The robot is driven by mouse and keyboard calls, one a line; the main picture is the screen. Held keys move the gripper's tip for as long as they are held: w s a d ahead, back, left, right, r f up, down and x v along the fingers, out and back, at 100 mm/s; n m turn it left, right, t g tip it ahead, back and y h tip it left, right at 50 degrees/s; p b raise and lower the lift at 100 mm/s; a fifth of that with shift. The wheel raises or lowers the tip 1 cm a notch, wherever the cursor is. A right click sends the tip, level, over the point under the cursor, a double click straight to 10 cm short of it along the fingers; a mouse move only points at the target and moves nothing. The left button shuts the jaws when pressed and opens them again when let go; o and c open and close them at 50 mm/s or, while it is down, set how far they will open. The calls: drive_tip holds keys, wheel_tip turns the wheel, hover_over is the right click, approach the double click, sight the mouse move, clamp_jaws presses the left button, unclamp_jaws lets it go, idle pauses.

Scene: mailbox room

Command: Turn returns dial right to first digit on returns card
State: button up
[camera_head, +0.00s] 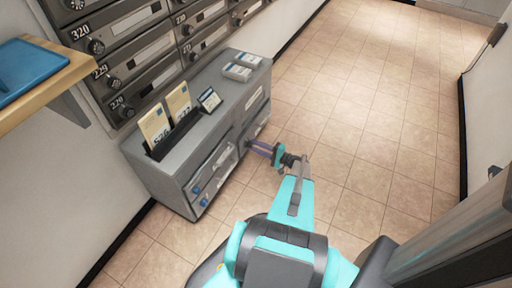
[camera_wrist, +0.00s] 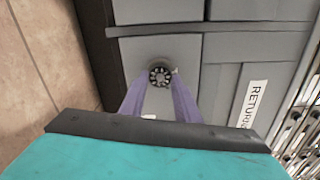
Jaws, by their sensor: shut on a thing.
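The returns dial (camera_wrist: 160,75) is a small round black dial with light marks, on a grey door in the wrist view. A white label (camera_wrist: 252,103) beginning "RETU" is on the panel to its right. My gripper (camera_wrist: 161,82) has its two purple fingers shut on the dial, one on each side. In the head view my gripper (camera_head: 252,145) reaches the front of the grey cabinet (camera_head: 222,98), and the dial is hidden there.
A small card stand (camera_head: 209,100) and two pale stacks (camera_head: 242,67) are on the cabinet top. Numbered mailboxes (camera_head: 135,50) line the wall behind. A blue tray (camera_head: 25,68) lies on a wooden shelf at left. The tiled floor (camera_head: 350,110) is clear to the right.

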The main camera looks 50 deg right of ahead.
drive_tip(key=shift+a, duration=0.15)
drive_tip(key=o, duration=1)
drive_tip(key=shift+o, duration=0.2)
drive_tip(key=shift+s, duration=0.15)
drive_tip(key=p+v, duration=0.2)
drive_tip(key=v, duration=1.1)
drive_tip(key=shift+s+p, duration=0.3)
drive_tip(key=shift+p, duration=0.1)
